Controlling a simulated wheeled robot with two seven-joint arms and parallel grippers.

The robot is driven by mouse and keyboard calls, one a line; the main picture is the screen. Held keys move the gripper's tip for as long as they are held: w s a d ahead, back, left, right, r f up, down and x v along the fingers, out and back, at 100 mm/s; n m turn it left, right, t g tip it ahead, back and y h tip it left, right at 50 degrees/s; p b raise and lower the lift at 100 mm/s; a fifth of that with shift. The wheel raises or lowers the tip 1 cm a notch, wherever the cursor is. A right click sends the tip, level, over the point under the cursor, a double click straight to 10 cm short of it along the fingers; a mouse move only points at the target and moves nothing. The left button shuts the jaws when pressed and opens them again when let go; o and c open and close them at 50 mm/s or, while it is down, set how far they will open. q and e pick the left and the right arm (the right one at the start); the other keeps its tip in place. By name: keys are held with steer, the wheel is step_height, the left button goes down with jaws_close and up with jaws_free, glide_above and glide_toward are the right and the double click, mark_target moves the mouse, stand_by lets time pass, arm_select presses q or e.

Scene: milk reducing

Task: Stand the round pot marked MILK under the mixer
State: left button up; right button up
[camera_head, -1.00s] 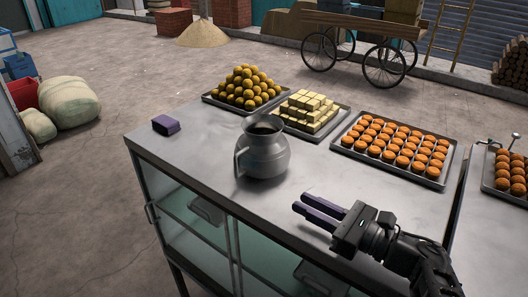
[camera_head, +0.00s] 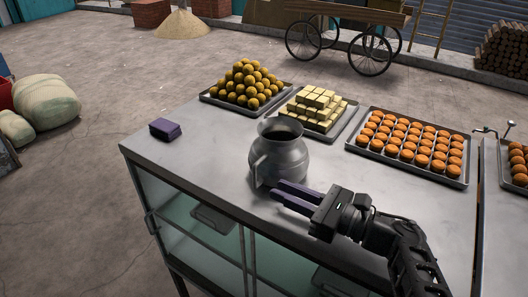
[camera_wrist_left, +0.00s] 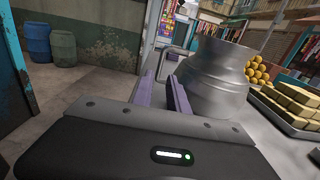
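The round grey metal pot (camera_head: 285,155) stands upright on the metal counter (camera_head: 205,165), its handle on the left side. No MILK marking shows from here. My left gripper (camera_head: 276,192) is open and empty, its two purple fingers low at the near side of the pot, close to the handle. In the left wrist view the pot (camera_wrist_left: 218,80) is right of the fingers (camera_wrist_left: 162,90), and its handle shows just beyond the fingertips. Whether a finger touches the pot cannot be told. My right gripper is not in view. No mixer can be made out.
A purple block (camera_head: 165,129) lies near the counter's left corner. Trays with yellow balls (camera_head: 245,84), pale blocks (camera_head: 318,107) and orange sweets (camera_head: 415,142) line the far side.

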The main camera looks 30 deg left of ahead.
mark_target(273, 207)
arm_select(q)
steer(key=shift+a, duration=0.1)
stand_by(0.3)
steer(key=shift+a+r+p, duration=0.15)
steer(key=shift+a+p, duration=0.2)
steer(key=shift+a, duration=1)
steer(key=shift+s, duration=0.1)
